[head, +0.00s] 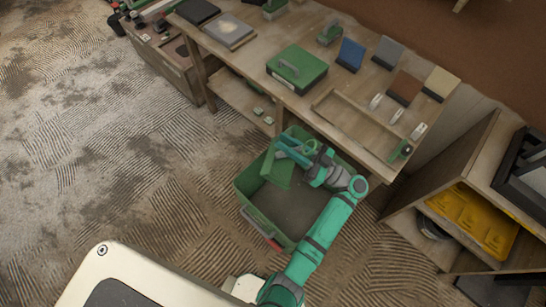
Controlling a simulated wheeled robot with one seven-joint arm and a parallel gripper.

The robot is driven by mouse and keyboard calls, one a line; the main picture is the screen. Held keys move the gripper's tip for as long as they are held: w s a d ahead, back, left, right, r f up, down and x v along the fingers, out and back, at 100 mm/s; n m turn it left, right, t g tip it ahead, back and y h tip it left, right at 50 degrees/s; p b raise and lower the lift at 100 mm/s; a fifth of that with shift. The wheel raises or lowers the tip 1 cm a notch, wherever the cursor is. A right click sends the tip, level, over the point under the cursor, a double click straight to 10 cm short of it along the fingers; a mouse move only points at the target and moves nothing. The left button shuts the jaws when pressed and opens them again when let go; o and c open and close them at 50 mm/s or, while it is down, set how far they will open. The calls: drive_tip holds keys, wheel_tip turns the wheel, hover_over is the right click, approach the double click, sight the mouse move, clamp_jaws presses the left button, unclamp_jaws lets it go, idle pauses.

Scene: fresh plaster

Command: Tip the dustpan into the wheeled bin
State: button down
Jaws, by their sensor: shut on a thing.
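The wheeled bin is an open green box (256,220) on the floor, in front of the workbench, with a grey inside. Its wheels cannot be made out. My gripper (291,150) is above the back left part of the bin, reached by my teal arm from the bottom of the view. It is shut on a green dustpan (279,172). The dustpan is over the bin's left side and looks steeply tilted, its wide part low. My gripper and wrist hide part of it. I cannot tell whether any debris is on the dustpan or in the bin.
The wooden workbench (240,58) stands close behind the bin, with a green toolbox (297,69), a shallow wooden tray (352,118) and several coloured blocks. A wooden shelf unit with a yellow case (474,219) is at right. The ridged floor (100,150) at left is clear.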

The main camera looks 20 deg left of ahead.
wheel_tip(320, 180, up, 3)
drive_tip(key=h, duration=0.3)
drive_tip(key=n+h, duration=0.1)
drive_tip(key=h, duration=0.3)
drive_tip(key=shift+w+r+g, duration=0.15)
drive_tip(key=shift+g, duration=0.15)
drive_tip(key=shift+r+n+h, duration=0.1)
drive_tip(key=shift+n+h, duration=0.2)
drive_tip(key=shift+h, duration=0.4)
